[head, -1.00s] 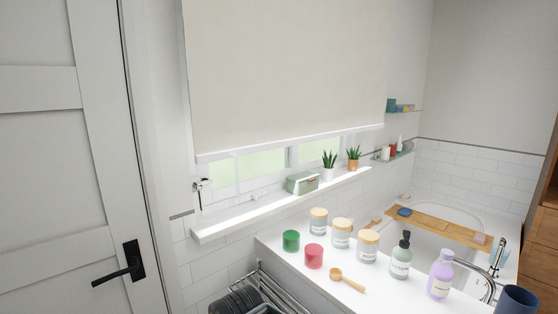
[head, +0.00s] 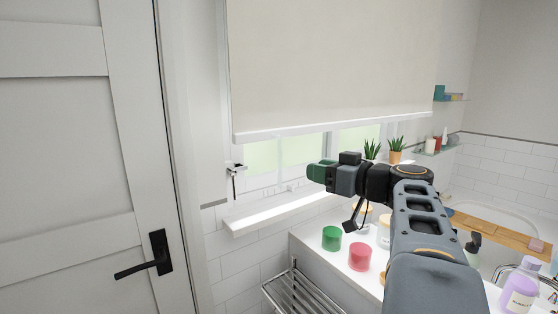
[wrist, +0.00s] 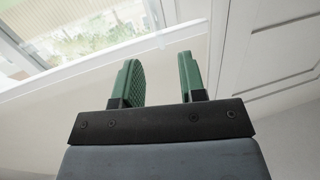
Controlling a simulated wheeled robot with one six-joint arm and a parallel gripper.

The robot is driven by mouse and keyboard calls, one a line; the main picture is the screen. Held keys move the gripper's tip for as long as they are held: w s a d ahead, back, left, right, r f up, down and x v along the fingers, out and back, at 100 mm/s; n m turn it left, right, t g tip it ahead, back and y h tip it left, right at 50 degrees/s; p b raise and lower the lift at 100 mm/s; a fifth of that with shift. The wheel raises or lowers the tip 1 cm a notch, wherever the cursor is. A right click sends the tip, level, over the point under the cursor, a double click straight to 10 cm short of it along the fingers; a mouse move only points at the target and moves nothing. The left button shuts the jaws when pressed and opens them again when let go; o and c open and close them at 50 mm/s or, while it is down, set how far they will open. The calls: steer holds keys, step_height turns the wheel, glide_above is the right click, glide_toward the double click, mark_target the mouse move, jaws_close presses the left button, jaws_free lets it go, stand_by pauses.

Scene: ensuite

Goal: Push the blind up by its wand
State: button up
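The cream blind (head: 330,65) hangs over the upper window, with a pale bar (head: 330,128) along its bottom edge. A strip of window shows below it. A small dark and pale fitting (head: 235,175) hangs at the left, just below the blind's lower left corner; I cannot tell whether it is the wand. My gripper (head: 318,172) is right of this fitting, in front of the window and above the sill, apart from the blind. In the wrist view its green fingers (wrist: 157,64) are spread with nothing between them.
The white sill (head: 270,214) runs below the window, with two potted plants (head: 395,154) at its right. A counter holds a green jar (head: 332,238), a red jar (head: 360,257) and bottles. A metal rack (head: 305,293) is below. A panelled door (head: 70,150) stands left.

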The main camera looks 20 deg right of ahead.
mark_target(280, 154)
steer(key=shift+t, duration=0.3)
steer(key=shift+d+r+p+x, duration=0.15)
steer(key=shift+p+x, duration=0.5)
steer(key=shift+x, duration=1.55)
steer(key=shift+d+r+p+x, duration=0.1)
steer(key=shift+r+p+x, duration=0.35)
steer(key=shift+x, duration=1.75)
steer(key=shift+d+p+x, duration=0.1)
steer(key=shift+p+x, duration=0.7)
steer(key=shift+x, duration=1.4)
steer(key=shift+w, duration=0.15)
jaws_close()
